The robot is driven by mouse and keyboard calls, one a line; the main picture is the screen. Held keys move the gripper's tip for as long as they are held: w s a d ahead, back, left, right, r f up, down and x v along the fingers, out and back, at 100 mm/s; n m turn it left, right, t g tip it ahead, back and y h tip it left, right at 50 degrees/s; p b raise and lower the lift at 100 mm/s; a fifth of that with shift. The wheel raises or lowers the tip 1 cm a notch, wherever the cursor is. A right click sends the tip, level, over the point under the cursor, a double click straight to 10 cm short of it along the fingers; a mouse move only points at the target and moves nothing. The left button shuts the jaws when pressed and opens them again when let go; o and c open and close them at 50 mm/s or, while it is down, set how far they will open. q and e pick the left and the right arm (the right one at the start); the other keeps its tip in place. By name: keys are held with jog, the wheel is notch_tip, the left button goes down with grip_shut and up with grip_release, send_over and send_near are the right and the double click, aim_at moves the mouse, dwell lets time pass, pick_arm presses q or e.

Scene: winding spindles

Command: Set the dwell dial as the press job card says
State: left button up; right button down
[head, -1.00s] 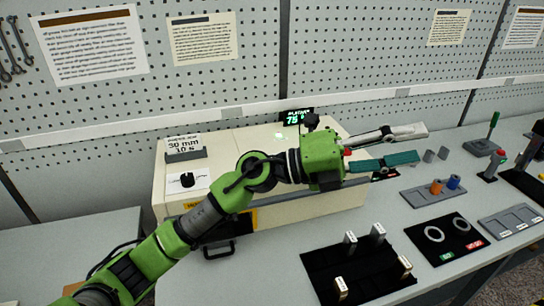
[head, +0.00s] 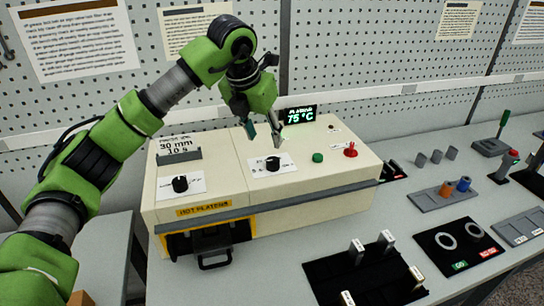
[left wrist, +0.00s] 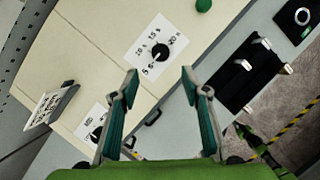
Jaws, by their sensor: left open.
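The press job card (head: 180,147) stands on the cream press (head: 215,165) at its left and reads 30 mm, 10 s. The dwell dial is a black knob (head: 272,163) on a white plate at the middle of the press top. In the left wrist view the same dwell dial (left wrist: 160,54) has second marks; its pointer seems near 5 s, but is too small to be sure. A second black dial (head: 180,184) sits left of it. My left gripper (head: 264,136) is open and empty, above and behind the dwell dial, apart from it. My right gripper is out of view.
A green button (head: 318,157) and a red knob (head: 350,150) sit right of the dwell dial. The display (head: 299,115) reads 75 °C. A black mat (head: 335,275) with several upright pieces lies in front. Hot platens with a handle (head: 214,262) are at the press front.

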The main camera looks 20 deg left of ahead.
aim_at(272, 160)
pick_arm(q)
jog(key=p+x, duration=0.3)
jog(key=x, duration=0.6)
jog(key=shift+w+d+f, duration=0.1)
jog(key=shift+f, duration=0.2)
jog(key=shift+w+f, duration=0.25)
jog(key=shift+f, duration=0.4)
jog(key=c, duration=1.1)
